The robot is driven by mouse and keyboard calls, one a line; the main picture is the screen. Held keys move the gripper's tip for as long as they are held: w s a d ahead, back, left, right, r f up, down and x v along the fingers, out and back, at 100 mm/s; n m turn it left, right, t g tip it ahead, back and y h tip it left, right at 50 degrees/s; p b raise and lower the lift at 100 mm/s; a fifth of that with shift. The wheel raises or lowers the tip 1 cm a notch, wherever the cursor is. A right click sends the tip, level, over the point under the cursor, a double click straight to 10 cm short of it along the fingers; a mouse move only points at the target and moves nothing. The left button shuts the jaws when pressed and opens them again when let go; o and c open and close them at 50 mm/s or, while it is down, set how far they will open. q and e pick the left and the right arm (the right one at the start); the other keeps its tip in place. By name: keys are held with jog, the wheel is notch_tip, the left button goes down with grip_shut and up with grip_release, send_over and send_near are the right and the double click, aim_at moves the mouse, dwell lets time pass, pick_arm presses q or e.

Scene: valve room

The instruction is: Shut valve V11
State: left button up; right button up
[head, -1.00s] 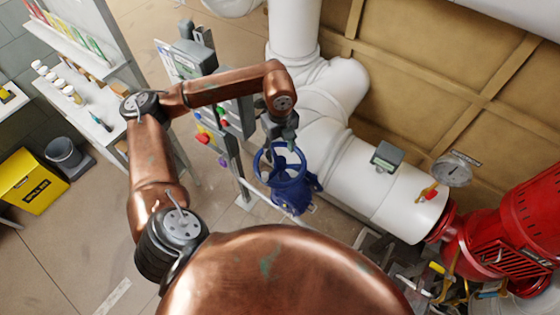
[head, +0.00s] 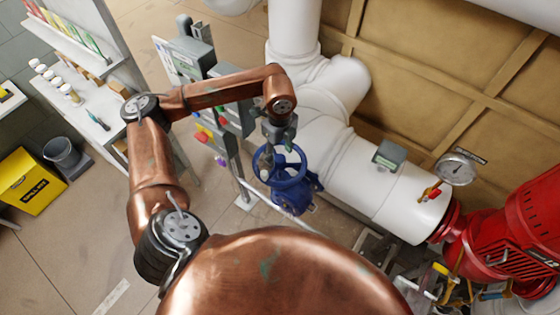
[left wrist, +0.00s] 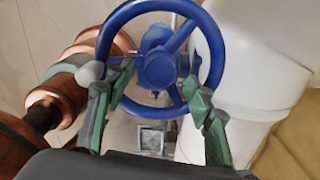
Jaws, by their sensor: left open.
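A blue valve handwheel (head: 304,163) with spokes sits on a blue valve body (head: 296,204) beside the white pipe. No V11 label can be read on it. In the left wrist view the handwheel (left wrist: 160,68) fills the upper middle. My left gripper (head: 279,149) is at the wheel, above its far side in the head view. In the left wrist view its green-padded fingers (left wrist: 158,82) are open and spread either side of the hub, overlapping the lower part of the wheel. Whether they touch the wheel cannot be told. My right gripper is not in view.
The thick white pipe (head: 335,165) runs close right of the wheel, with a gauge (head: 456,169) and a red pump (head: 505,240) further right. A grey panel post (head: 238,165) stands left of the wheel. Open floor lies at lower left, near a yellow bin (head: 30,185).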

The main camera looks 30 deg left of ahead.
aim_at(280, 159)
pick_arm(q)
jog(key=shift+s+f+b, duration=0.15)
jog(key=shift+f+b, duration=1.3)
jog(key=shift+f, duration=0.7)
jog(key=shift+c, duration=0.2)
jog(key=shift+c, duration=0.7)
jog(key=c, duration=0.8)
